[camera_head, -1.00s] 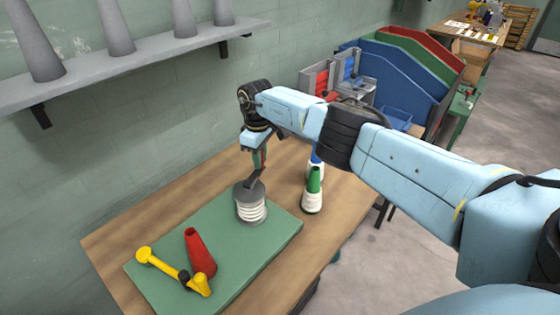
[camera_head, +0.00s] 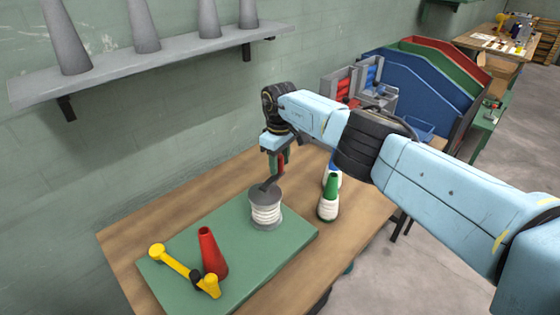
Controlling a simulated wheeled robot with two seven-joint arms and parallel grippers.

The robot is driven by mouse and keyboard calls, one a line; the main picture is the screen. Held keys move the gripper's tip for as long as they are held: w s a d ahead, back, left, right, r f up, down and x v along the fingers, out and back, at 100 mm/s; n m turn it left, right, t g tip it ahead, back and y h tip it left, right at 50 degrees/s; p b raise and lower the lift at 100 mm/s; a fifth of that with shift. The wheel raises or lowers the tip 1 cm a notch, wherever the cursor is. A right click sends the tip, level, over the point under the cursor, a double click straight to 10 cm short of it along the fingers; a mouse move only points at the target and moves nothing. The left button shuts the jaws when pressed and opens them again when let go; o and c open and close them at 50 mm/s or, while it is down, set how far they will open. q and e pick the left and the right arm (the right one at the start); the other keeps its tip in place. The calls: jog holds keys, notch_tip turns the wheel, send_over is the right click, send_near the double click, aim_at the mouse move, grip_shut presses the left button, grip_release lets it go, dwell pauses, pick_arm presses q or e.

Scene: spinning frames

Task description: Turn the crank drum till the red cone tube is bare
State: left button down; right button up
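The red cone tube (camera_head: 211,252) stands on the green board (camera_head: 285,252) and shows bare red, with no thread visible on it. The crank drum (camera_head: 266,216) stands at the board's back corner, grey with white thread wound around its middle. A dark crank arm (camera_head: 268,184) rises from its top. My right gripper (camera_head: 281,165) is above the drum, pointing down. Its fingers appear closed around a red crank handle, though they are small and partly hidden by my wrist. My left gripper is out of view.
A yellow arm with a black joint (camera_head: 180,264) lies beside the red cone. A green cone with white thread (camera_head: 328,202) stands right of the board, with a blue-topped one (camera_head: 335,170) behind. A wall shelf (camera_head: 150,60) holds grey cones.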

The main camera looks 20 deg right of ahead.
jog(key=shift+r, duration=0.35)
notch_tip(320, 180, up, 13)
jog(key=p, duration=0.1)
jog(key=shift+f, duration=0.15)
dwell(1.2)
